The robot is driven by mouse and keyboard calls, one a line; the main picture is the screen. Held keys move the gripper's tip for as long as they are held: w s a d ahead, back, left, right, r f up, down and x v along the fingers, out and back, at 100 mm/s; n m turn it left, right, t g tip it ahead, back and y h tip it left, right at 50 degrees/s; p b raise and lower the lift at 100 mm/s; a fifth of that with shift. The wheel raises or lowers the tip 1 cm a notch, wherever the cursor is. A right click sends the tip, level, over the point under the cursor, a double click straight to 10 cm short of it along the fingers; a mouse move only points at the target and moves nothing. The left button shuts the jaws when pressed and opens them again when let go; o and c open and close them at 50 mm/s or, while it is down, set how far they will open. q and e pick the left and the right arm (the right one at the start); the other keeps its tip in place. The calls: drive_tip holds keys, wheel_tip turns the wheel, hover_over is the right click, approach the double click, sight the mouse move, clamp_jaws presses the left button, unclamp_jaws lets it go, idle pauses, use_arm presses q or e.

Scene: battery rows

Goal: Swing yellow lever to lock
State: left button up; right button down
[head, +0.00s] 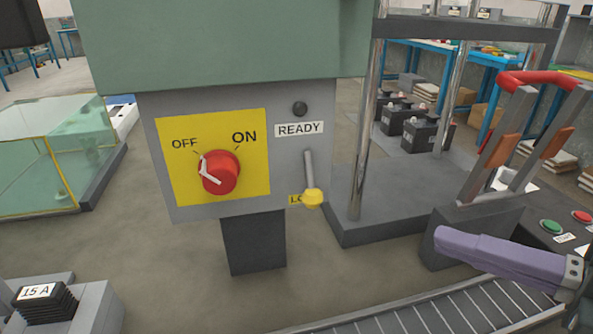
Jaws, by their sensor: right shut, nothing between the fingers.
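The yellow lever (313,198) is on the grey front panel (325,120) of a green-topped box. Its grey rod hangs almost straight down from beneath the READY label, and its yellow round knob is at the bottom. The knob covers part of a yellow label that shows "LO". My right gripper (442,243) is at the lower right, with purple fingers pointing left. The fingers are shut and empty, to the right of the knob and apart from it. My left gripper is not in view.
Left of the lever, a red rotary switch (219,173) sits on a yellow OFF/ON plate, its white pointer toward OFF. A roller conveyor (430,312) runs along the bottom right. A red-handled frame (540,82) and metal posts (364,130) stand at the right. Bare floor shows below the panel.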

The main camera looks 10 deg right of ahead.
sight(321, 201)
drive_tip(key=x, duration=1.4)
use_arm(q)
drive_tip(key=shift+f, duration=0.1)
